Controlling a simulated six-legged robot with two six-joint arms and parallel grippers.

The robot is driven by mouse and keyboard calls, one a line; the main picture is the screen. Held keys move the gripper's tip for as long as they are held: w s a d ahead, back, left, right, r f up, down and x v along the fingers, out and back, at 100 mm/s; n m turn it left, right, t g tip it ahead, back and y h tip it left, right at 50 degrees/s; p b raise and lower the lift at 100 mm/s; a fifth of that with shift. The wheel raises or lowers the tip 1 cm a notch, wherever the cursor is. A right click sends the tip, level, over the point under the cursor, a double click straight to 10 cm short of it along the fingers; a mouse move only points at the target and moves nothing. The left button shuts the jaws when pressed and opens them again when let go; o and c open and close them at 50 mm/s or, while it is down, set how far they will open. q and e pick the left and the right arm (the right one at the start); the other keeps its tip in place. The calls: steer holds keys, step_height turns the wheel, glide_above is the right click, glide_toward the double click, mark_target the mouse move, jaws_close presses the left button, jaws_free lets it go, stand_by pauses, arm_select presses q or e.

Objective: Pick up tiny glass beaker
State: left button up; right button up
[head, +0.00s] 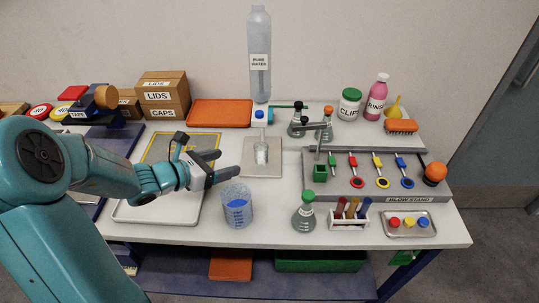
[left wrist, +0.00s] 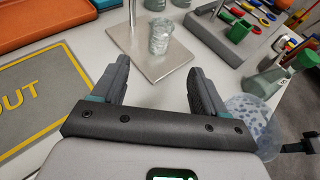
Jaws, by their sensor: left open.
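A tiny glass beaker (head: 262,154) stands upright on a grey plate (head: 262,172) below a blue-capped bottle, near the middle of the table. It also shows in the left wrist view (left wrist: 158,38), beyond my fingers and roughly in line with the gap between them. My left gripper (head: 222,165) is open and empty, left of the beaker and apart from it. In the left wrist view both fingers (left wrist: 160,75) are spread, with only the plate and table between them. My right gripper is not in view.
A larger beaker with blue markings (head: 237,205) stands just in front of my left gripper. A grey stand (head: 380,186) with colored tools is to the right. A green-capped flask (head: 304,213) and tube rack (head: 349,219) stand at the front. A tall water bottle (head: 259,50) rises behind.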

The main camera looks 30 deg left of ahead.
mark_target(256, 155)
arm_select(q)
steer(key=x, duration=0.9)
steer(key=shift+w+f, duration=0.3)
steer(key=shift+f, duration=0.1)
steer(key=p+x, duration=0.1)
steer(key=x, duration=0.4)
steer(key=shift+d+f, duration=0.1)
steer(key=shift+f, duration=0.05)
steer(key=c, duration=1.1)
steer(key=shift+c, duration=0.5)
steer(key=shift+r, duration=0.2)
